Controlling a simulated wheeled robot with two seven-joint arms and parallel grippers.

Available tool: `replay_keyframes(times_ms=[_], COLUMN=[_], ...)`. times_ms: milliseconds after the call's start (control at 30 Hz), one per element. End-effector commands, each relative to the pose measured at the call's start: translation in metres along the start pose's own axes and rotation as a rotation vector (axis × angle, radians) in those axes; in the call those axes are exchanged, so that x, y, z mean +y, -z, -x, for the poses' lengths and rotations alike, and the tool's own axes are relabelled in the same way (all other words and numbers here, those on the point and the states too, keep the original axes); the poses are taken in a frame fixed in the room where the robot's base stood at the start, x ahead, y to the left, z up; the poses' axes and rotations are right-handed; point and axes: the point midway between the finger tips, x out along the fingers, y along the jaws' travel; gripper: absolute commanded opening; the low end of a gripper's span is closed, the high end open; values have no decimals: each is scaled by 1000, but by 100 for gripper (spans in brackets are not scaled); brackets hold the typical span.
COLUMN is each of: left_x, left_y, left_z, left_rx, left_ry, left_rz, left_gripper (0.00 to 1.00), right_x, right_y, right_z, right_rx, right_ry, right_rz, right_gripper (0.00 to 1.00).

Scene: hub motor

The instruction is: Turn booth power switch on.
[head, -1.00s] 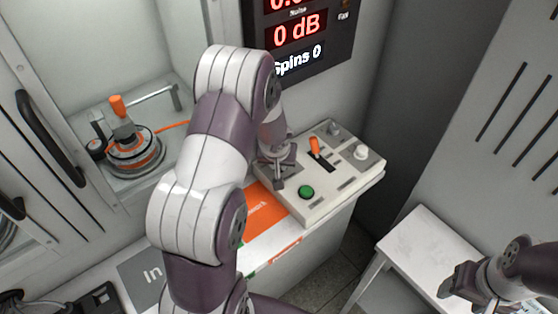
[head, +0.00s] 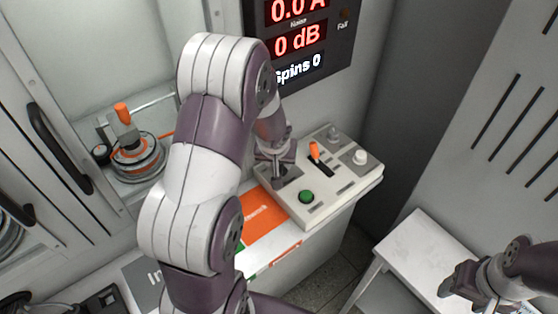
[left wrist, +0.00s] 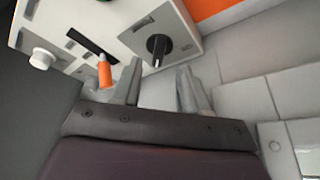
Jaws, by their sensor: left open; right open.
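The control box (head: 335,190) stands on the counter, with a green button (head: 306,197), an orange lever (head: 314,151) and a pale knob (head: 360,157). In the left wrist view, a small dark switch (left wrist: 158,46) with a round black base sits on the box top; I cannot read its label or tell its on/off position. My left gripper (head: 279,176) is over the box's left end, pointing down, and hides that part in the head view. Its open fingers (left wrist: 160,90) are empty, with the switch between and beyond them. My right gripper (head: 452,283) is open and empty at lower right.
A display (head: 298,40) above the box reads 0.0 A, 0 dB and Spins 0. A round motor fixture (head: 138,158) with an orange handle sits in the booth at left. A white side table (head: 415,245) is at right. The orange lever (left wrist: 104,72) is close to one left finger.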

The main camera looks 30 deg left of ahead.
Motion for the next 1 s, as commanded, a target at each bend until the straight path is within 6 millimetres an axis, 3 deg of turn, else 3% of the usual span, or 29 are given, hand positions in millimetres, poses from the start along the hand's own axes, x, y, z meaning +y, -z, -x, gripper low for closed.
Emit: replay_keyframes(times_ms=[33,100,267,867,933,1000], left_x=[0,0,0,0,-5,-2], left_y=[3,3,1,-1,-23,-62], left_z=[20,36,57,60,61,83], left_rx=[2,2,1,-3,-75,-181], left_ry=[-1,-1,-1,1,16,9], left_rz=[1,0,-1,-22,-93,-181], left_gripper=[44,44,44,44,44,44], right_x=[0,0,0,0,0,0], right_y=[2,2,3,3,3,3], right_z=[12,18,24,24,24,27], right_rx=[0,0,0,0,0,0], right_ry=[0,0,0,0,0,0], right_rz=[0,0,0,0,0,0], right_gripper=[61,61,61,61,61,61])
